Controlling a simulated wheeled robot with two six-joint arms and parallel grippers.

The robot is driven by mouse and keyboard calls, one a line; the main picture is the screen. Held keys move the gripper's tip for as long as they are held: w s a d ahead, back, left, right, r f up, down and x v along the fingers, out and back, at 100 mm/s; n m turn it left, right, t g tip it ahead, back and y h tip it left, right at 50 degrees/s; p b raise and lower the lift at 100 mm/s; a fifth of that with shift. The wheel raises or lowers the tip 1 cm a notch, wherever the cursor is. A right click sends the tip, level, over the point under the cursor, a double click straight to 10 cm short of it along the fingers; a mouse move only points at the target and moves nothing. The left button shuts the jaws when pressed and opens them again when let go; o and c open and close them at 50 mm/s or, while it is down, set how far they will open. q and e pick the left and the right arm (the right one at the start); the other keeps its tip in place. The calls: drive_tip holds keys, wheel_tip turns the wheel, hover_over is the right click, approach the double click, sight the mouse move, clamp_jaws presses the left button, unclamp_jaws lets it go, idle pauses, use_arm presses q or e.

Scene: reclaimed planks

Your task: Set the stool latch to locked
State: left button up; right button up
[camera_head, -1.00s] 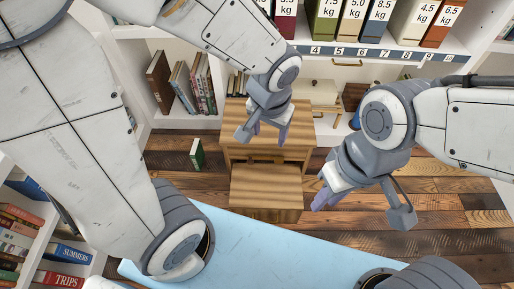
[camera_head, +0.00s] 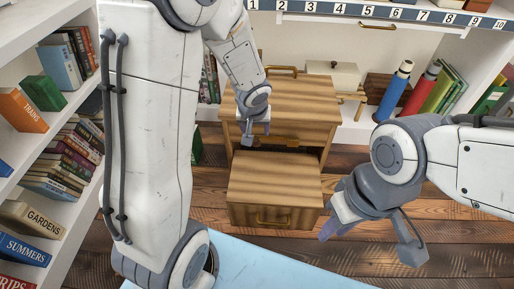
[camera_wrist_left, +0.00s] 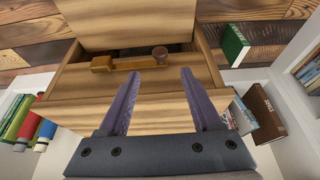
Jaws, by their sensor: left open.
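The wooden stool (camera_head: 285,100) stands on the floor ahead, with a lower step (camera_head: 275,180) in front. Its latch shows in the left wrist view as an orange-brown bar (camera_wrist_left: 134,64) with a block at the left end and a round brown knob (camera_wrist_left: 160,54) at the right end. It lies across the opening below the stool's top part. My left gripper (camera_head: 258,130) is over the stool's front; in the left wrist view its purple fingers (camera_wrist_left: 160,76) are apart and empty, just short of the latch. My right gripper (camera_head: 328,228) hangs right of the lower step; its finger gap is unclear.
A pale blue surface (camera_head: 265,266) lies in front of the stool. Bookshelves stand at left and back. A blue bottle (camera_head: 395,92) and a red bottle (camera_head: 421,88) stand at the back right. A green book (camera_wrist_left: 235,45) stands on the plank floor beside the stool.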

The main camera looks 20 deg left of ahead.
sight(257, 142)
use_arm(q)
drive_tip(key=b+x, duration=0.5)
drive_tip(key=x, duration=0.4)
drive_tip(key=shift+w+a+f, duration=0.1)
drive_tip(key=shift+w+f, duration=0.05)
drive_tip(key=shift+f, duration=0.1)
clamp_jaws()
idle(1.0)
